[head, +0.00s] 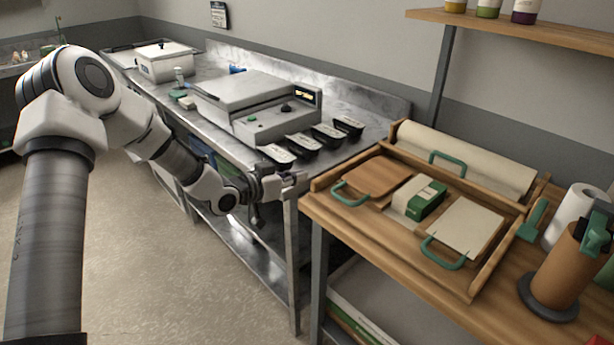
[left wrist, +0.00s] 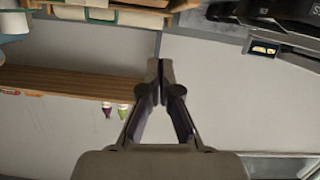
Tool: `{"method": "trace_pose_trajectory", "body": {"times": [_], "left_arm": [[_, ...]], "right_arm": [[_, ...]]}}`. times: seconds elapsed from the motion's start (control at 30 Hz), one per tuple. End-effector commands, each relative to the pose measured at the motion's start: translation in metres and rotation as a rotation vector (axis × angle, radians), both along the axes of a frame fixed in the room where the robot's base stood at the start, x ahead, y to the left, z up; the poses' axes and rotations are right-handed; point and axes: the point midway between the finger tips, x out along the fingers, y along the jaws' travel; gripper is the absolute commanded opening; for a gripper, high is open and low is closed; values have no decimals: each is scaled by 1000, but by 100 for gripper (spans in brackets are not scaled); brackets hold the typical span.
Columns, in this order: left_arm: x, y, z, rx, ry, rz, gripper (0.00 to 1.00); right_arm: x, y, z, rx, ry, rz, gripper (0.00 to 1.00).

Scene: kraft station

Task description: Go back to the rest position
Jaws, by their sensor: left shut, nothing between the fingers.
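My left arm comes in from the left in the head view. Its gripper (head: 290,180) is at the front edge of the steel counter (head: 232,150), near the corner by the wooden table. In the left wrist view the two fingers of the left gripper (left wrist: 161,72) meet at the tips with nothing between them. The wrist view looks at the grey wall and a wooden shelf (left wrist: 70,82), seen upside down. My right gripper is in neither view.
A sealing machine (head: 258,108) and several black trays (head: 328,136) stand on the steel counter. The wooden table (head: 335,212) at right holds a wooden tray (head: 479,283) with green handles, a paper roll (head: 465,158) and a brown cylinder (head: 556,265). The floor (head: 180,270) at left is clear.

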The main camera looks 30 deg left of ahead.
Motion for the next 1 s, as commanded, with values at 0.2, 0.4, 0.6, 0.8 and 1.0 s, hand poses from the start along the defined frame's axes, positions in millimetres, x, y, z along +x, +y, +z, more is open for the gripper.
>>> {"method": "trace_pose_trajectory", "body": {"times": [0.2,0.4,0.6,0.8,1.0], "left_arm": [[0,0,0,1,0,0,0],[0,0,-2,0,3,0,0],[-18,-29,-75,48,142,-62,0],[-112,-96,-212,81,516,-117,0],[-263,-127,-309,150,954,-38,0]], "right_arm": [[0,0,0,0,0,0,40],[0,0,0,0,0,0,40],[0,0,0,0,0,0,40],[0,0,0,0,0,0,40],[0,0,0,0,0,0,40]]}}
